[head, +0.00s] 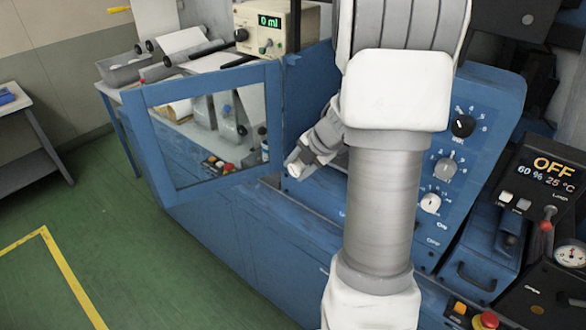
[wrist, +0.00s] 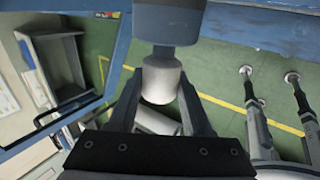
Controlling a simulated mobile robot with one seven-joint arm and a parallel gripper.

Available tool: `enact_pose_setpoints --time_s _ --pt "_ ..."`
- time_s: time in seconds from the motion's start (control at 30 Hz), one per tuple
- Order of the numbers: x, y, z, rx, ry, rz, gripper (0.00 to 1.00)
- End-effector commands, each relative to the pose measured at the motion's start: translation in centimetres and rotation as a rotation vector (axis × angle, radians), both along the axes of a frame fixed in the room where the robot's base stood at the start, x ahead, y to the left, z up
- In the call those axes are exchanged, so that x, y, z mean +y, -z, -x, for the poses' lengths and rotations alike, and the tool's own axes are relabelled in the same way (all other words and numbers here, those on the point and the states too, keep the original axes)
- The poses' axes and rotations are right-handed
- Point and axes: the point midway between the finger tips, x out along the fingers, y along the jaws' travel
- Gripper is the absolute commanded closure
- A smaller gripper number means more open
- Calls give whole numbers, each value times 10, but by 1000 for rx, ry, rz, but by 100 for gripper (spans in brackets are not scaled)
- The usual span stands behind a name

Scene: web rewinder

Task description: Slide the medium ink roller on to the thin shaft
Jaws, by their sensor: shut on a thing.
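In the wrist view my gripper (wrist: 162,88) has its two fingers closed around a short pale cylinder (wrist: 160,80). A wider dark grey-blue cylinder (wrist: 168,24) lies in line just beyond it; I cannot tell whether the two are one piece. This may be the medium ink roller, but its size is not clear. In the head view my gripper (head: 298,166) is beside the right edge of the open blue-framed door, with a small whitish end showing. My arm covers much of the machine there. I cannot make out the thin shaft in either view.
The open blue-framed door (head: 150,130) stands close left of my gripper. The blue machine panel with knobs (head: 450,165) is to the right. Green floor (head: 60,215) at the left is clear.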

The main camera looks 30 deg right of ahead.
Motion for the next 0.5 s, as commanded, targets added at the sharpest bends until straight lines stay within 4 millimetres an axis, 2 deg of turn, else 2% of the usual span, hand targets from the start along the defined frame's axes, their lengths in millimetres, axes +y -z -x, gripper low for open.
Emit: enact_pose_setpoints --time_s 0.5 --pt "-29 -1 -10 1 4 -3 100"
